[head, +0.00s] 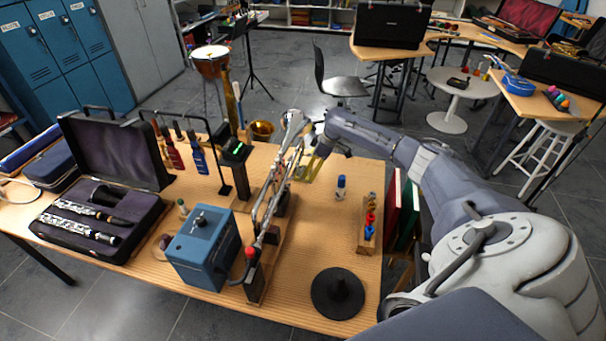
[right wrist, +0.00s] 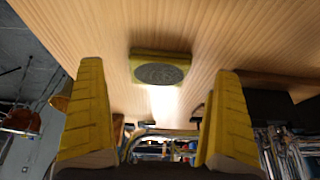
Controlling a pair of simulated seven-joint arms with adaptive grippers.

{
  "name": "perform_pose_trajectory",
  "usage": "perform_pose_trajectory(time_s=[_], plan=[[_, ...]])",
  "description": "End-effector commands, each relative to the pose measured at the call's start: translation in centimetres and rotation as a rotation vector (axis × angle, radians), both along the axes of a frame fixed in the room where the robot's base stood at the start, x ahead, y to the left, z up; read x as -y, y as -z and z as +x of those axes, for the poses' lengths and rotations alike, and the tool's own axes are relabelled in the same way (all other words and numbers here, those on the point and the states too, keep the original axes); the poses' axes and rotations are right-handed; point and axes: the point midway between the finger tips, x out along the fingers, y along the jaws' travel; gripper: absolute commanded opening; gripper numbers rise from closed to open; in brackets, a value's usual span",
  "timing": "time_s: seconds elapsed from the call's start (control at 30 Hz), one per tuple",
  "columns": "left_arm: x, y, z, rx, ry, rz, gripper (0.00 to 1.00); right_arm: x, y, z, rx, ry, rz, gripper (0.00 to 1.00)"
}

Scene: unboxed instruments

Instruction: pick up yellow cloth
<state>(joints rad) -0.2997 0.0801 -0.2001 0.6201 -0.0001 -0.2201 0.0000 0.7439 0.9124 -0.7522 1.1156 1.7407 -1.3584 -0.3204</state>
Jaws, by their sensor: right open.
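In the right wrist view, a small yellow piece (right wrist: 140,56) lies on the wooden tabletop, with a grey oval disc (right wrist: 162,74) on or against it. It looks like the yellow cloth, but I cannot tell whether it is folded cloth. My right gripper (right wrist: 161,70) is open, its yellow fingers spread to either side of the piece in that view, with nothing between them. In the head view my right gripper (head: 311,168) is over the far part of the table, just right of the silver instrument (head: 272,195). I cannot make out the cloth there. My left gripper is out of view.
The silver instrument stands close left of my right gripper. A blue box (head: 203,246), an open clarinet case (head: 72,228), a small blue-capped bottle (head: 341,186), a wooden rack (head: 369,232) and a black round base (head: 337,294) occupy the table. The table's far edge is near the gripper.

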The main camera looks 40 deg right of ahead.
Motion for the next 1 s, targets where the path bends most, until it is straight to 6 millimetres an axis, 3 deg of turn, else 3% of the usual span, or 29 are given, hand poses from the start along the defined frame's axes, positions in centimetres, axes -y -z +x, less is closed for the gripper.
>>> perform_pose_trajectory(time_s=[0.27,0.63,1.0], plan=[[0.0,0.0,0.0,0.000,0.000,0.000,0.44,-0.8,2.8,0.9,-0.001,0.003,0.001,1.00],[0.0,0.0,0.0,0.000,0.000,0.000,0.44,-0.9,3.3,1.0,0.000,0.001,0.000,0.99],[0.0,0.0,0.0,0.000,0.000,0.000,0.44,-0.9,3.3,1.0,0.000,0.001,-0.001,0.56]])
